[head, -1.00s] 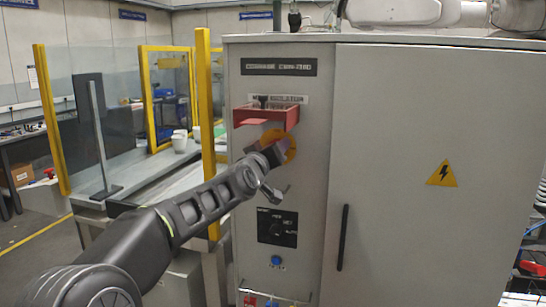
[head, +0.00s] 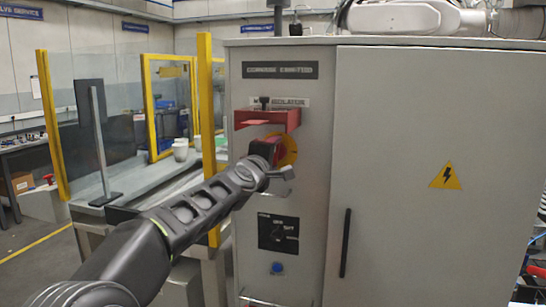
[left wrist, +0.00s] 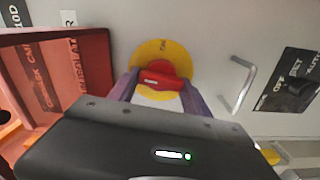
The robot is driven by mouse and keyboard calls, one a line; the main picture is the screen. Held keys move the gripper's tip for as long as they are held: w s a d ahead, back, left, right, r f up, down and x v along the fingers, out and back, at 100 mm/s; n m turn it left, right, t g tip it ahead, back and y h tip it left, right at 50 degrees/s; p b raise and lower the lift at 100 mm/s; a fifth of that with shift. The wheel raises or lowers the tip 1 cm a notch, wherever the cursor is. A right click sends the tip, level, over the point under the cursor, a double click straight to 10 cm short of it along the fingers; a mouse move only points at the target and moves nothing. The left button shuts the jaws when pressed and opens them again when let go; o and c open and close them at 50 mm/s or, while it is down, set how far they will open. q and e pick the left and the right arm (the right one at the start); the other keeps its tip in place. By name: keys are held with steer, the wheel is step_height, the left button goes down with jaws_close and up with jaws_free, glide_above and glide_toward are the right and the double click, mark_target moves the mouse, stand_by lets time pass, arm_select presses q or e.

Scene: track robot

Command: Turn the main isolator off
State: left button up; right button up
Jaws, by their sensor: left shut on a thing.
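The main isolator is a yellow disc (head: 290,152) with a red handle (left wrist: 160,76) on the grey cabinet's narrow left panel, below a label partly reading "isolator". The left wrist view also shows the yellow disc (left wrist: 163,50). My left gripper (head: 266,150) is at the disc in the head view and hides much of it. In the left wrist view the fingers of my left gripper (left wrist: 158,90) are shut on the red handle, one on each side. The handle's exact setting is hard to read. My right gripper is not in view.
A red box-like cover (head: 280,118) juts out just above the isolator. Below are a black selector switch (head: 278,232) and a blue button (head: 277,268). A dark vertical door handle (head: 345,243) is to the right. A yellow post (head: 206,120) stands close on the left.

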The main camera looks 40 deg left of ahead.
arm_select(q)
steer(key=shift+f+n, duration=0.1)
steer(key=shift+n, duration=0.6)
steer(key=o, duration=1)
steer(key=v, duration=0.7)
steer(key=shift+s+d, duration=0.15)
steer(key=shift+s, duration=0.2)
